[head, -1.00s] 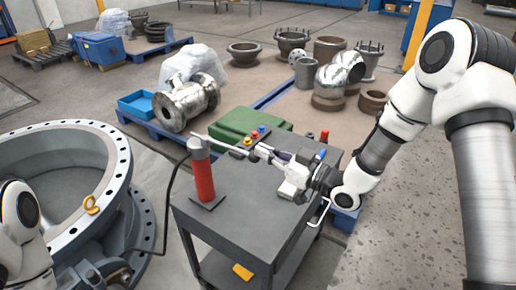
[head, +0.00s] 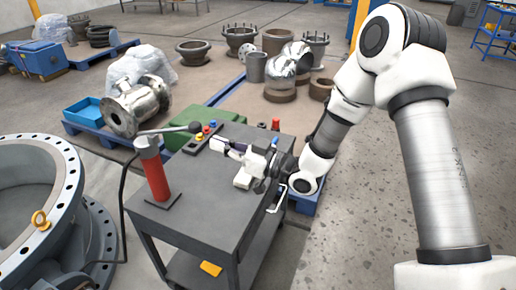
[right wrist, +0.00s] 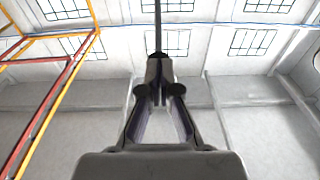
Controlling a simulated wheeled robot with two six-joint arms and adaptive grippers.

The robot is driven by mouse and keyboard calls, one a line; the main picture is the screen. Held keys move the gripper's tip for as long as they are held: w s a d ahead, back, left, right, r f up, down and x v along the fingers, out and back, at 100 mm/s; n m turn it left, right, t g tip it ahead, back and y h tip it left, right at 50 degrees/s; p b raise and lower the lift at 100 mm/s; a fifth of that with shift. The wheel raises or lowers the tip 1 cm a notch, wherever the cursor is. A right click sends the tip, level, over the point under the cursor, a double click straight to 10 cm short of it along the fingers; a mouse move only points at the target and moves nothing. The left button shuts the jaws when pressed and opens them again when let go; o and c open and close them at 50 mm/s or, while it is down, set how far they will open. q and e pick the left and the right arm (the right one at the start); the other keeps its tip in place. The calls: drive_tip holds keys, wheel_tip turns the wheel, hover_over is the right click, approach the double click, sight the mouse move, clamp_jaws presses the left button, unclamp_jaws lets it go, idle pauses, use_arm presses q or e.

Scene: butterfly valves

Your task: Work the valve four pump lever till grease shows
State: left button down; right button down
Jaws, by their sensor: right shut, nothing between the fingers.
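The grease pump (head: 156,180) is a red cylinder with a grey head, standing upright on the left part of the dark cart. Its thin lever (head: 168,130) runs right from the head, rising slightly to a black knob (head: 195,127). My right gripper (head: 214,143) is shut and empty, just right of and below the knob, with a gap in the picture. In the right wrist view its fingers (right wrist: 157,62) are together, with a thin dark rod beyond them. A large grey valve body (head: 40,190) is at the left. No grease is discernible. My left gripper is not visible.
The cart (head: 205,205) also carries small coloured knobs (head: 205,132) and a red-capped item (head: 275,124). A green case (head: 200,125) is behind it. A dark hose (head: 125,185) runs from the pump towards the valve. Clear floor lies right of the cart.

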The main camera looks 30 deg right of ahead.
drive_tip(key=v, duration=0.9)
drive_tip(key=shift+s+d+f, duration=0.2)
drive_tip(key=shift+d+f, duration=0.05)
drive_tip(key=shift+f, duration=0.2)
idle(0.9)
